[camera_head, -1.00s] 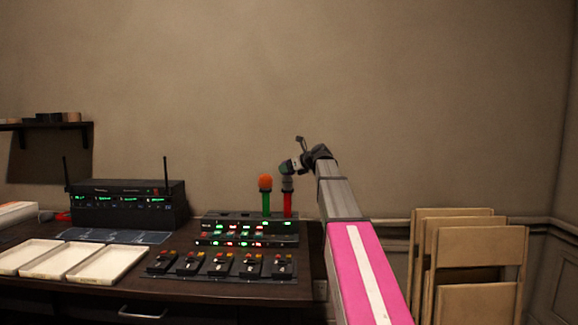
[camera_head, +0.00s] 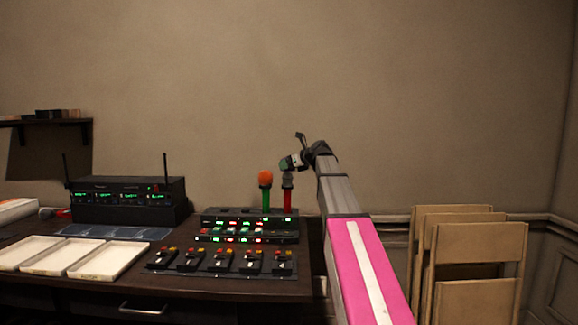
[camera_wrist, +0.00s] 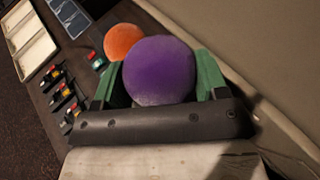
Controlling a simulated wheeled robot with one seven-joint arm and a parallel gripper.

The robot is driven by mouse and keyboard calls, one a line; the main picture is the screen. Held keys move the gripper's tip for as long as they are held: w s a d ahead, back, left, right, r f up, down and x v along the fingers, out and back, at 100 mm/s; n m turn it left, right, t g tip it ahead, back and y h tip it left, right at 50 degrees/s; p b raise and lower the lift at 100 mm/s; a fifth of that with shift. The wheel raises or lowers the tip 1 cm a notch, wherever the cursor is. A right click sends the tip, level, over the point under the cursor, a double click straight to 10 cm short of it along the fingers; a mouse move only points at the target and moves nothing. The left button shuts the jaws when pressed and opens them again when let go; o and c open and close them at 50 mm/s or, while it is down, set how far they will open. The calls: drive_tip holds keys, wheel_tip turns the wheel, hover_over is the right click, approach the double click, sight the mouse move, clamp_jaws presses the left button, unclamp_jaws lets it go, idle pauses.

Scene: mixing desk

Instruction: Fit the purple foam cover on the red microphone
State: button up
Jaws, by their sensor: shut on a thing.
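The purple foam cover (camera_wrist: 159,70) is a round ball between the two green fingers of my gripper (camera_wrist: 158,84) in the wrist view. The gripper is shut on it. In the head view my gripper (camera_head: 288,162) is at the top of the red microphone (camera_head: 287,200), which stands upright with a grey head at the back right of the desk. I cannot make out the purple cover in the head view. The red microphone is hidden in the wrist view, so I cannot tell whether the cover touches its head.
A green microphone (camera_head: 266,199) with an orange cover (camera_head: 265,177) stands close on the left; the orange cover (camera_wrist: 123,42) is beside the purple one in the wrist view. A mixer (camera_head: 250,239), switch pedals, white trays (camera_head: 66,272) and a radio receiver (camera_head: 130,204) occupy the desk. Folding chairs (camera_head: 478,262) stand right.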

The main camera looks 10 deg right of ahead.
sight(291, 175)
drive_tip(key=shift+f, duration=2.65)
idle(0.7)
drive_tip(key=o, duration=1)
drive_tip(key=shift+o, duration=0.2)
drive_tip(key=shift+s, duration=0.1)
drive_tip(key=shift+v, duration=3.45)
